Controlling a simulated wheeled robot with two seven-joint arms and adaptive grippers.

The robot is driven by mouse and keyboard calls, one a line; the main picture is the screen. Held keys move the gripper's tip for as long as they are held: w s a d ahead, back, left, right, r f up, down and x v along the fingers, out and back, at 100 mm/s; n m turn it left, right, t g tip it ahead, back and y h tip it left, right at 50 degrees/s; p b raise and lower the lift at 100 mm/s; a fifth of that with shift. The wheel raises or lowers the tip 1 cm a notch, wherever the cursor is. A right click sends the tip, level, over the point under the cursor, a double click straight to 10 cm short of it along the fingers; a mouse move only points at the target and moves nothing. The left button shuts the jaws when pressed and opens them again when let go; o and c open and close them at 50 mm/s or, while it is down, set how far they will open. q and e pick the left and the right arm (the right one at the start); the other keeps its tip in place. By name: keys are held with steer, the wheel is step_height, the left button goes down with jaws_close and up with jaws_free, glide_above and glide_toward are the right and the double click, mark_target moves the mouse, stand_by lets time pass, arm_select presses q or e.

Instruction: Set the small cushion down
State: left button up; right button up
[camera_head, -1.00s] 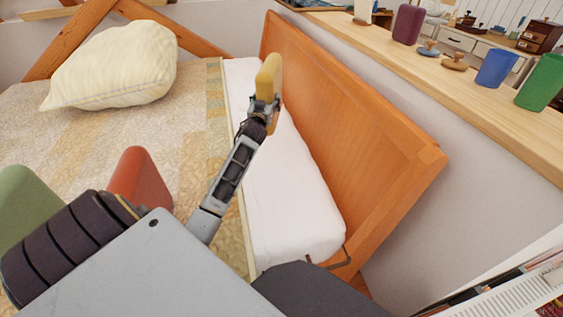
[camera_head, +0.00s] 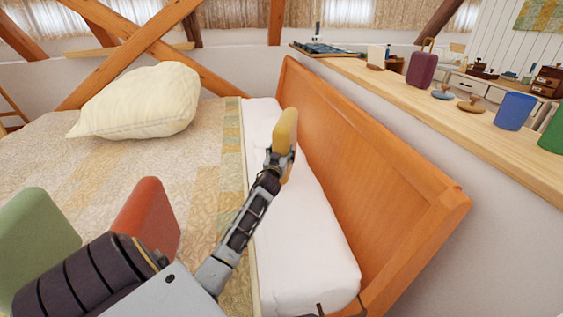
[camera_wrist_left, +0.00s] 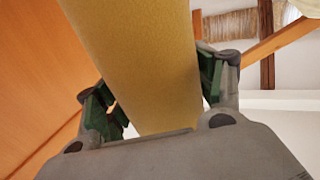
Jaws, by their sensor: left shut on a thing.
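The small cushion (camera_head: 286,128) is yellow and narrow as seen in the head view. My left gripper (camera_head: 281,158) is shut on its lower end and holds it up over the white mattress side of the bed, in front of the wooden headboard. In the left wrist view the cushion (camera_wrist_left: 145,65) stands between the two green-padded fingers and fills the middle of the picture. No contact between the cushion and the bed shows. My right gripper is in neither view.
A large cream pillow (camera_head: 140,102) lies on the patterned bedspread (camera_head: 190,150). The orange wooden headboard (camera_head: 360,150) rises at the right. Behind it a shelf (camera_head: 470,115) carries cups and small items.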

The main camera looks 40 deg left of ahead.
arm_select(q)
steer(key=shift+r, duration=0.15)
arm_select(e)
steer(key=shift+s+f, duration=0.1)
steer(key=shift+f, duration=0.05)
